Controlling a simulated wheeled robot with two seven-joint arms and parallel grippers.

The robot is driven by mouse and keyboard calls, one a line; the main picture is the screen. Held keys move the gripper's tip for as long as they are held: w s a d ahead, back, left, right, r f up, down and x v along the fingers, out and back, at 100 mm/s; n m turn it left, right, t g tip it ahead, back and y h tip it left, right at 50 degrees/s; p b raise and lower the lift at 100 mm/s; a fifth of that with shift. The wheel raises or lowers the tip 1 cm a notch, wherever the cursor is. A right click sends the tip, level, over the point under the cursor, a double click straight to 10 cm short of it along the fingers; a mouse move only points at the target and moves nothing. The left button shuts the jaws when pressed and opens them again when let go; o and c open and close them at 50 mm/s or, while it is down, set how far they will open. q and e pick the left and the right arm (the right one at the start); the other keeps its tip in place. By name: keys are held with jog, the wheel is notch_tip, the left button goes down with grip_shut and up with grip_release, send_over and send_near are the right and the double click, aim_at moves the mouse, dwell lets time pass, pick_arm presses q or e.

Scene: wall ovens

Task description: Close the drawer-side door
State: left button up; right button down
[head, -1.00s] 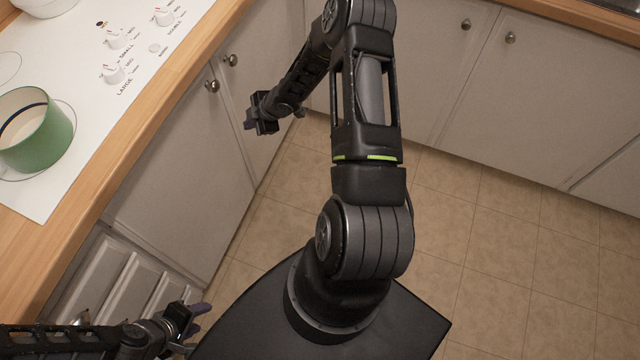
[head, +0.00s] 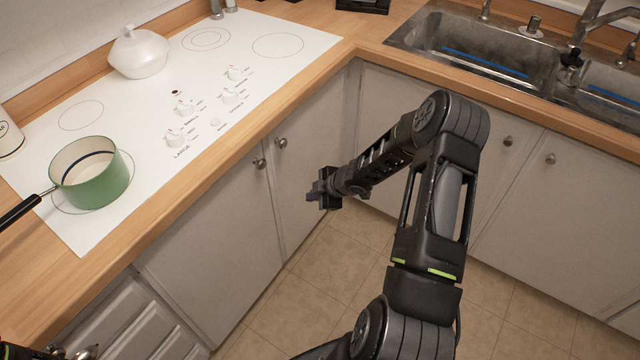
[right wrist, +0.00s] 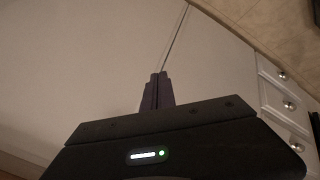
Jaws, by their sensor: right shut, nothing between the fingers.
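The drawer-side door (head: 215,255) is the grey-white left door under the cooktop, beside the drawers (head: 130,325). Its knob (head: 260,163) is near its upper right corner. The right-hand door (head: 312,170) adjoins it and has its own knob (head: 281,142). Both doors look nearly flush, with a thin dark seam between them; I cannot tell a small gap. My right gripper (head: 314,194) is shut and empty, in front of the right-hand door, right of and below the knobs. In the right wrist view its fingers (right wrist: 157,92) point toward the pale door fronts near a dark seam.
The cooktop (head: 245,50) holds a green pot (head: 95,185) with a handle reaching left. A wooden counter edge (head: 225,165) overhangs the doors. Sink-side cabinets (head: 535,215) stand at right. The tiled floor (head: 300,310) between is clear except for my arm.

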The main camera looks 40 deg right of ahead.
jog(key=shift+s+d+r+p, duration=0.15)
jog(key=shift+s+d+r, duration=0.1)
jog(key=shift+d+r, duration=0.25)
jog(key=shift+s+d+r+p, duration=0.15)
jog(key=shift+s+d+r, duration=0.1)
jog(key=shift+r, duration=0.45)
jog(key=shift+w, duration=0.1)
jog(key=s+a+f+m+g+y, duration=0.1)
jog(key=s+a+f+m, duration=0.1)
jog(key=s+a+m, duration=0.3)
jog(key=a+f+m, duration=0.1)
jog(key=a+m, duration=0.1)
jog(key=a, duration=0.5)
jog(key=s+a+f+m+g+y, duration=0.1)
jog(key=s+a+f+m, duration=0.15)
jog(key=a+m, duration=0.2)
jog(key=s+a+m+g, duration=0.2)
jog(key=s+a+g, duration=0.2)
jog(key=s+a, duration=1.4)
jog(key=shift+a+r+g, duration=0.2)
jog(key=shift+a+g, duration=0.1)
jog(key=shift+a, duration=0.3)
